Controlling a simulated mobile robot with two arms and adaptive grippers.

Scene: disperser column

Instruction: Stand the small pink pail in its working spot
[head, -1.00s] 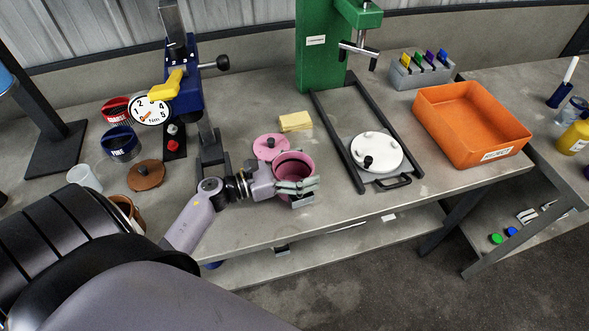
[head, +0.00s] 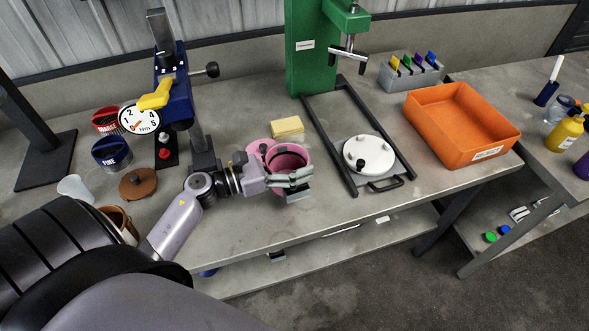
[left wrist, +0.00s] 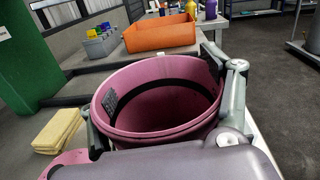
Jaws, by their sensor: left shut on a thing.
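The small pink pail (head: 291,161) is upright, with its open mouth facing up. My left gripper (head: 291,180) is shut on it from the near side, fingers around its wall. In the left wrist view the pail (left wrist: 160,100) fills the middle, with a finger on each side and a dark band inside. I cannot tell whether its base touches the bench. A pink lid (head: 256,147) lies just behind and left of it, partly hidden. The green press (head: 305,60) has a dark rail frame (head: 326,144) in front, holding a white round plate (head: 368,153). My right gripper is not in view.
A yellow sponge (head: 287,128) lies behind the pail. An orange tray (head: 411,113) and a grey holder (head: 398,84) stand to the right. A blue clamp stand with a dial (head: 139,118), labelled pots and a brown lid (head: 138,183) are left. Bare bench lies between pail and rails.

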